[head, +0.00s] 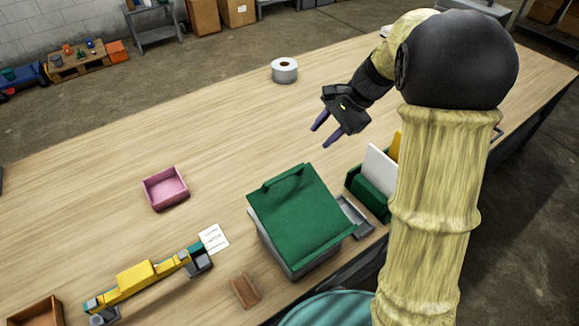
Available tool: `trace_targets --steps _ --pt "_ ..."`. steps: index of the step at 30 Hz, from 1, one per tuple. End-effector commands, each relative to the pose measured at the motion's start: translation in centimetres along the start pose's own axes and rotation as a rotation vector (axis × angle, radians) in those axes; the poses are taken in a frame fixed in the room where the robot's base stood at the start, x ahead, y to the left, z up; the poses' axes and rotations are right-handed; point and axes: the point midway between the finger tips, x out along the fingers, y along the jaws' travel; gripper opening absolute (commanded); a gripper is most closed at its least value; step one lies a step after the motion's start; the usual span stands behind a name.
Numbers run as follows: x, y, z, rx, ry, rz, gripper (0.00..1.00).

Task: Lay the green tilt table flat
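The green tilt table (303,217) stands near the front edge of the workbench. It has a green top with a green bar handle (283,177) along its far edge, over a grey base (272,246). The top looks sloped over the base, but the exact angle is hard to judge from above. My gripper (322,135) is above the bench, beyond the tilt table and slightly to its right. Its two purple fingers are apart with nothing between them, and it does not touch the table.
A green holder (367,192) with upright white and yellow panels and a grey tray (354,215) stand close right of the tilt table. Left are a pink box (166,188), a yellow tool (138,276), a white card (214,238) and a brown block (246,291). A tape roll (284,70) sits farther back.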

Motion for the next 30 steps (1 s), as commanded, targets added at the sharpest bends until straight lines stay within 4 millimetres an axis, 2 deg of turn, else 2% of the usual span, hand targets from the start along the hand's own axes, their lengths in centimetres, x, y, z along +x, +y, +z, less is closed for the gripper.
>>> trace_targets --steps 5,11,30 --pt "0.2 0.0 0.0 -0.001 0.0 0.001 0.36" --pt "2.1 0.0 0.0 -0.001 -0.001 0.003 0.36" --pt "13.2 0.1 0.0 0.002 0.0 0.004 0.36"
